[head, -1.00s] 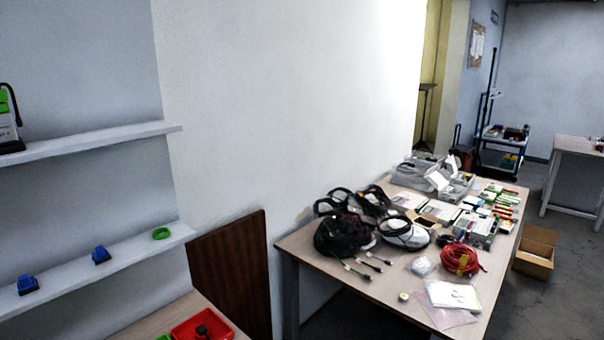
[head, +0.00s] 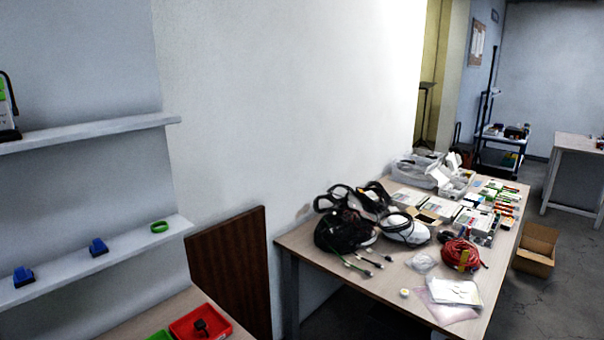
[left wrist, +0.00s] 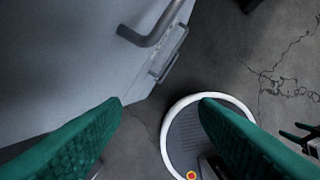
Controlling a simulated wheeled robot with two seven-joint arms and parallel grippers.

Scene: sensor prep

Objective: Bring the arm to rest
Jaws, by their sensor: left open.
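My left gripper (left wrist: 160,112) shows only in the left wrist view. Its two green fingers stand wide apart with nothing between them. Below it are the grey floor and a round dark base with a white rim, which looks like my own.
A grey panel with a bar handle (left wrist: 160,25) lies close on the left of the wrist view. In the head view are wall shelves (head: 90,132), a red tray (head: 215,325), a brown board (head: 232,270), a cluttered table (head: 335,275) and a cardboard box (head: 535,252).

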